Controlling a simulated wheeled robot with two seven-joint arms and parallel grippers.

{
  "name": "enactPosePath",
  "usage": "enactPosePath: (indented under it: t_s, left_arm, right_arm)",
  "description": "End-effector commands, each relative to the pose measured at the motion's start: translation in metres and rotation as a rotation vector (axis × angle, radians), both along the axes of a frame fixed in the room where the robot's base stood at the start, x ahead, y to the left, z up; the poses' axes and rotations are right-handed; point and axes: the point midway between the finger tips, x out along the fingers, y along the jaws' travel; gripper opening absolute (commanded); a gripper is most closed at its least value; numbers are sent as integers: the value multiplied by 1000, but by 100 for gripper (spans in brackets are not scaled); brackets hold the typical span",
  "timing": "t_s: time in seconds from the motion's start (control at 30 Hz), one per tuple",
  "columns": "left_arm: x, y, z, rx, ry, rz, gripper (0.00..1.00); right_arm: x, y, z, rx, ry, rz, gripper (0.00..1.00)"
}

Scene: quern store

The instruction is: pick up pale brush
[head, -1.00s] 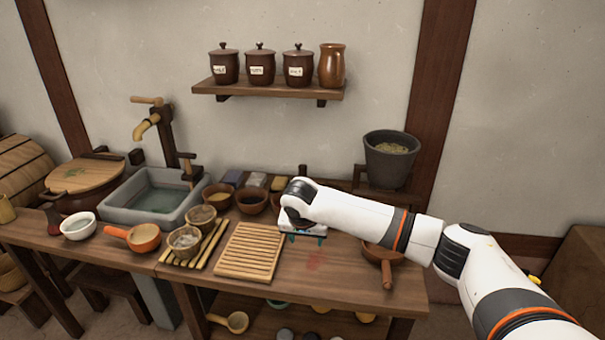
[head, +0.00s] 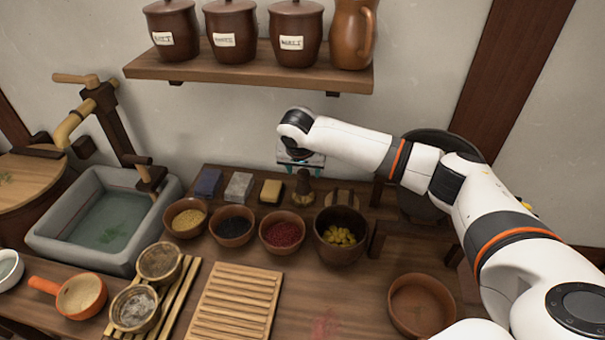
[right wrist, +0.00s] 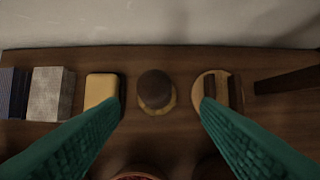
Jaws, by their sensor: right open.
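A small upright brush (head: 303,190) with a dark brown rounded top and paler base stands at the back of the worktop. It also shows from above in the right wrist view (right wrist: 155,88), a dark knob with a pale tan rim under it. My right gripper (head: 301,165) is open and empty above it. In the right wrist view its teal fingers (right wrist: 161,101) lie on either side of the brush, apart from it. Beside the brush on the right is a round pale piece with dark bars (right wrist: 222,89). My left gripper is not in view.
A yellow block (head: 271,191), a grey block (head: 239,187) and a blue block (head: 208,182) stand left of the brush. Bowls, including one of red beans (head: 282,248), stand in front. The wall shelf (head: 250,75) with jars is above.

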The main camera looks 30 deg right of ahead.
Motion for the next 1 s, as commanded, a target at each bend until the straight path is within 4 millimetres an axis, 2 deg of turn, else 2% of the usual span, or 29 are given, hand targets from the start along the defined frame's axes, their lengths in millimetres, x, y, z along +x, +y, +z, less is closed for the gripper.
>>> enactPosePath:
  t_s: [0.1,0.7,0.97,1.0]
  left_arm:
    - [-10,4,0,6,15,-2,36]
    - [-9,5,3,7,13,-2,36]
    - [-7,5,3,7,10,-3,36]
    - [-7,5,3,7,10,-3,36]
  right_arm:
    - [1,-1,-5,0,2,1,57]
    - [30,-17,-64,0,1,0,57]
    - [31,-17,-67,0,0,1,57]
    - [31,-17,-67,0,0,1,52]
